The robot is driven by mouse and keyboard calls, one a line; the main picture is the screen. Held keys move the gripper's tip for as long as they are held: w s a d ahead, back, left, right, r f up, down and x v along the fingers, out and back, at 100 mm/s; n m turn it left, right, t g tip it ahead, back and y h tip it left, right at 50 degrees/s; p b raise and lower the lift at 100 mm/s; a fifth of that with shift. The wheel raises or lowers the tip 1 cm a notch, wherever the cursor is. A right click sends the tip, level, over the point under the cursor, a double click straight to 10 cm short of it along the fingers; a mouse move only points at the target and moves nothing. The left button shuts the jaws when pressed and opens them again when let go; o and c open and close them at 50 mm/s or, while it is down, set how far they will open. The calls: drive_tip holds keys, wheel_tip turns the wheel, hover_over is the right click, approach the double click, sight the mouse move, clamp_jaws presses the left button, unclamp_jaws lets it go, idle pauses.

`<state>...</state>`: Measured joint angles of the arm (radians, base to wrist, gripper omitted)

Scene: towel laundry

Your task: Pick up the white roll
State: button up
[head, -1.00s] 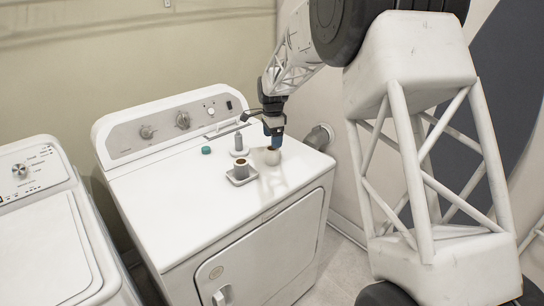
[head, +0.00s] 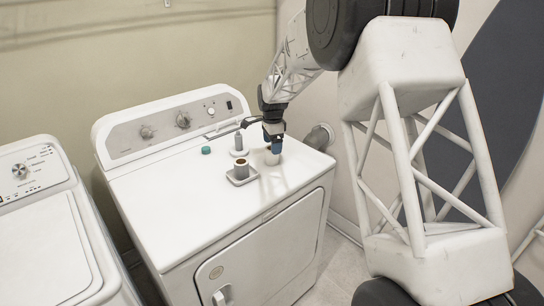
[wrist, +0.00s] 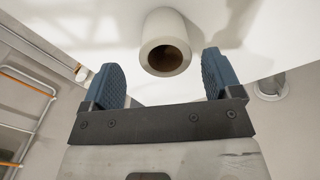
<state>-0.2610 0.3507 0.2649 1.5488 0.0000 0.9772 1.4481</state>
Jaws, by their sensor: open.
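In the wrist view my gripper (wrist: 160,72) is open, with two blue fingers spread wide and nothing held.
A green cap (head: 206,150) lies farther left. The white dryer top (head: 185,200) is clear at front left. A grey duct (head: 319,138) is at right.

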sight(271, 160)
drive_tip(key=shift+f, duration=0.15)
drive_tip(key=shift+w+a+f, duration=0.1)
drive_tip(key=shift+f, duration=1.15)
drive_tip(key=shift+w+a+f, duration=0.1)
drive_tip(key=shift+f, duration=1.1)
drive_tip(key=c, duration=1)
drive_tip(key=shift+r, duration=0.15)
